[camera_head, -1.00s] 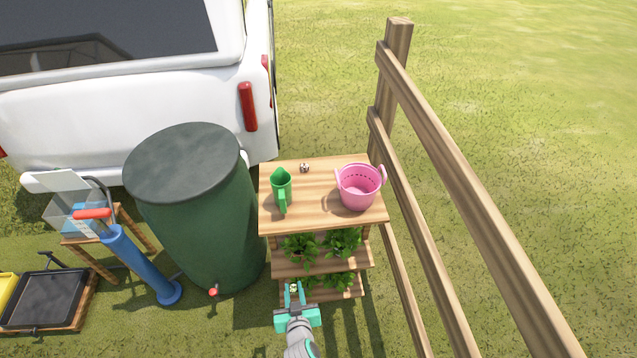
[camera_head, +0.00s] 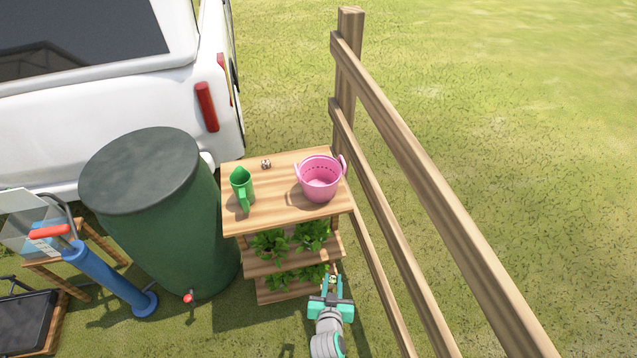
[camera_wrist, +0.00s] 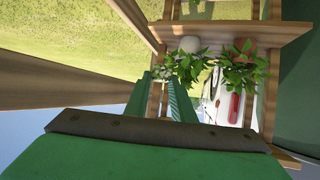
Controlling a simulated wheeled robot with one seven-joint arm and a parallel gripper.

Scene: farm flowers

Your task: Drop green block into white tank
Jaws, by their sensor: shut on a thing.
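My gripper (camera_head: 332,281) is low in front of the plant shelf, near its right side, beside the fence. It is shut on a small greenish block (camera_head: 333,279), mostly hidden between the fingertips. In the wrist view my gripper's fingers (camera_wrist: 171,75) point toward the shelf, and the block is too small there to make out clearly. No plainly white tank shows. A clear-walled box (camera_head: 22,238) with a pale panel stands at the left edge, partly cut off; I cannot tell whether it is the tank.
A dark green barrel (camera_head: 165,230) and blue pump (camera_head: 115,282) stand left. A wooden fence (camera_head: 425,170) bounds the right.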

